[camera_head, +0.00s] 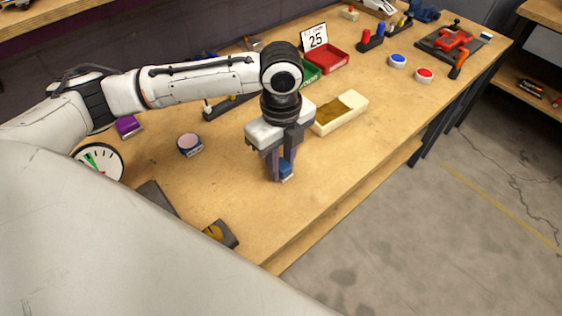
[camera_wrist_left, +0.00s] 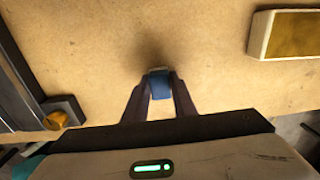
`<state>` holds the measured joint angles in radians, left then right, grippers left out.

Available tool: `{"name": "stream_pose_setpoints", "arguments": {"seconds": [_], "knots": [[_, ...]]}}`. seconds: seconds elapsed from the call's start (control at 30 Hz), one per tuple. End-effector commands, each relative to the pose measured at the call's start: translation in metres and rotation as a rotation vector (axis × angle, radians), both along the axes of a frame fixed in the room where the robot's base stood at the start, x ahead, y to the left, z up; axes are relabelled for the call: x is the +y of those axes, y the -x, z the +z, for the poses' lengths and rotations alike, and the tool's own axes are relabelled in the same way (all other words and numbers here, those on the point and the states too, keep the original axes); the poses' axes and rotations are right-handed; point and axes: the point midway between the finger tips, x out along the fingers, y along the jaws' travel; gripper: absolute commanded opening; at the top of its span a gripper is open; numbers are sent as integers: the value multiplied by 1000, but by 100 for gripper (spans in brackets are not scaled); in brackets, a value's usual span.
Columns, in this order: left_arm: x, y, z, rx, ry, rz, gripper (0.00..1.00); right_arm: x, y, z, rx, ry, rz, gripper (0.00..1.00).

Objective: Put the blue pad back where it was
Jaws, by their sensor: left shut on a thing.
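My left gripper (camera_head: 279,174) is shut on the blue pad (camera_head: 286,169), a small blue block with a pale edge. It hangs over the front part of the wooden bench, and I cannot tell whether it touches the top. In the left wrist view the blue pad (camera_wrist_left: 159,86) sits between the fingertips of my left gripper (camera_wrist_left: 159,92). A dark slot track with an orange-yellow knob (camera_head: 214,232) lies at the bench's front left, partly hidden by my own body. The track's end with the knob (camera_wrist_left: 56,119) also shows at the left of the wrist view. My right gripper is not in view.
A cream tray with a brownish-yellow inside (camera_head: 356,99) stands right of my left gripper. A round pinkish-topped thing (camera_head: 189,143), a purple block (camera_head: 128,125) and a dial (camera_head: 99,161) are to the left. Red bin (camera_head: 327,61) and buttons (camera_head: 398,61) stand further back. Bare bench lies around the gripper.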

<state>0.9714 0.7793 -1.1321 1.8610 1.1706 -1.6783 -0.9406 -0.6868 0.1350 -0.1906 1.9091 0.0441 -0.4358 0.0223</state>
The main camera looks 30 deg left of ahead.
Motion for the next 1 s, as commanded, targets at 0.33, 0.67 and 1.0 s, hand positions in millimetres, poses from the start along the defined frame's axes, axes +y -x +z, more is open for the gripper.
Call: {"name": "stream_pose_setpoints", "arguments": {"seconds": [0.33, 0.67, 1.0], "knots": [[0, 0, -2, 0, 0, 0, 43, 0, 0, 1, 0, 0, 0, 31], [0, -1, 15, -3, 1, 0, 43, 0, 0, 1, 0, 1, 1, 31], [-1, -1, 87, -4, 1, 0, 43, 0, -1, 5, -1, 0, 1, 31]]}}
